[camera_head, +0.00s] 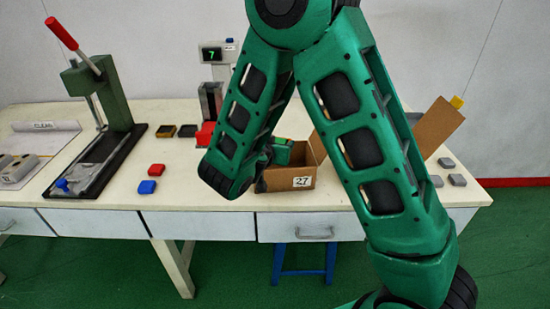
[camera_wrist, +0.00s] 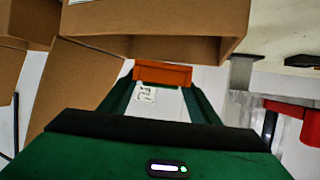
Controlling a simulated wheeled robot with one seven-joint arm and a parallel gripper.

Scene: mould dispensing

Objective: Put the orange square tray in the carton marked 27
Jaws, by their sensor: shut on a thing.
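The carton marked 27 (camera_head: 287,184) stands open near the table's front edge in the head view, partly covered by my arm. In the wrist view, my gripper (camera_wrist: 162,76) is shut on the orange square tray (camera_wrist: 162,74), seen edge-on between the fingertips. Brown cardboard (camera_wrist: 150,20) fills the top of that view, close to the tray. I cannot tell whether the tray is inside the carton or just outside it. A green part of my gripper (camera_head: 282,150) shows at the carton's back left in the head view; the tray is hidden there.
A green press with a red lever (camera_head: 115,100) stands at the left. A device with a display reading 7 (camera_head: 212,54) stands behind. A cardboard flap (camera_head: 438,125) leans at right, with grey pieces (camera_head: 457,180) near it.

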